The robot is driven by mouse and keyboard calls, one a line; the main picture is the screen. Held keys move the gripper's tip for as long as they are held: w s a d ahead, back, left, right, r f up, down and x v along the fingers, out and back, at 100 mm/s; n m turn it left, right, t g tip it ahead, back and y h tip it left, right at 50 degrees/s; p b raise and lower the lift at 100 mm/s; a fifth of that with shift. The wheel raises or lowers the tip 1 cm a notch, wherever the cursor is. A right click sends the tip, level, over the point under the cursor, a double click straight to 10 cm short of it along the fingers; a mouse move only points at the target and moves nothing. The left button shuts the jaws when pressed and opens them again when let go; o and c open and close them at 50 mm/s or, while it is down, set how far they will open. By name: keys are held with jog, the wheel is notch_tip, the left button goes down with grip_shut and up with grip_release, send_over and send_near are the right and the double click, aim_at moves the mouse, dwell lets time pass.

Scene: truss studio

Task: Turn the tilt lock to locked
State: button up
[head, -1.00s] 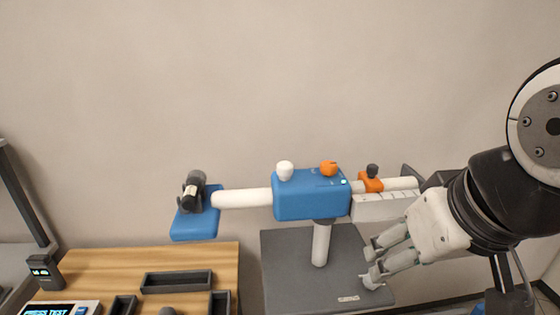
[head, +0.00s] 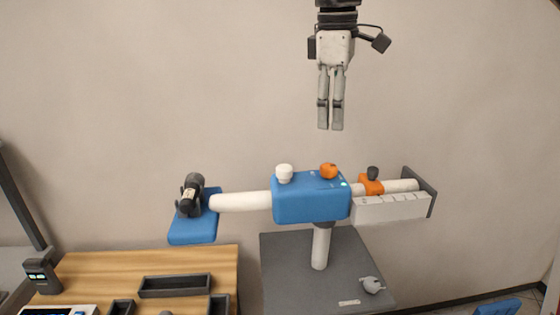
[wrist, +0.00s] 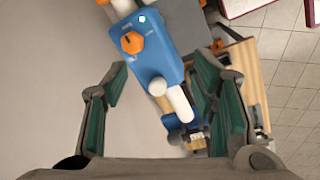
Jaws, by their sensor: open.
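A blue housing (head: 310,200) sits on top of a white post, with a white arm through it. On its top are an orange knob (head: 329,171) and a white knob (head: 284,173). The labels are too small to read, so I cannot tell for sure which knob is the tilt lock. In the wrist view the orange knob (wrist: 131,42) has a raised grip bar, and the white knob (wrist: 157,86) is lower. My gripper (head: 330,128) points down above the orange knob, clear of it. Its fingers (wrist: 160,72) are apart and empty in the wrist view.
A dark cylinder (head: 191,196) rests on a blue pan (head: 192,231) at the arm's left end. An orange collar (head: 371,184) and pale weight block (head: 391,207) are at the right. A grey part (head: 371,285) lies on the grey base. A wooden table (head: 218,262) holds trays.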

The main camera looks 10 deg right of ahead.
aim_at(329, 166)
jog(key=w+d+f+n+g+y, duration=0.1)
jog(key=w+d+f+n, duration=0.15)
jog(key=w, duration=0.55)
jog(key=shift+n, duration=0.45)
notch_tip(329, 166, down, 13)
jog(key=p, duration=0.4)
jog(key=shift+s, duration=0.15)
jog(key=c, duration=1.2)
